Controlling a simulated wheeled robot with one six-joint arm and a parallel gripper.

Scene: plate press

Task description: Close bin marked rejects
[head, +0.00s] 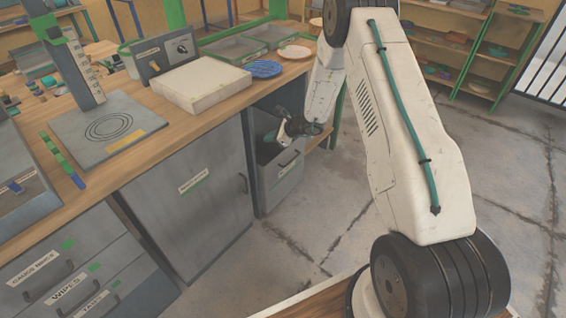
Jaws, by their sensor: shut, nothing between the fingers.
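A grey bin (275,186) stands pulled out under the far end of the counter, with its top open and its inside dark. It has a dark handle and a small label on its front; the label is too small to read. Something greenish shows inside it. My gripper (283,129) is shut and empty, over or close to the bin's upper rim. I cannot tell whether it touches the bin. My wrist hides part of the bin's far side.
A closed grey cabinet door (190,205) is left of the bin. Labelled drawers (65,285) are at the lower left. The wooden counter (140,165) carries a white block (202,84), a blue plate (263,69) and grey trays (233,49). Concrete floor (320,215) is clear on the right.

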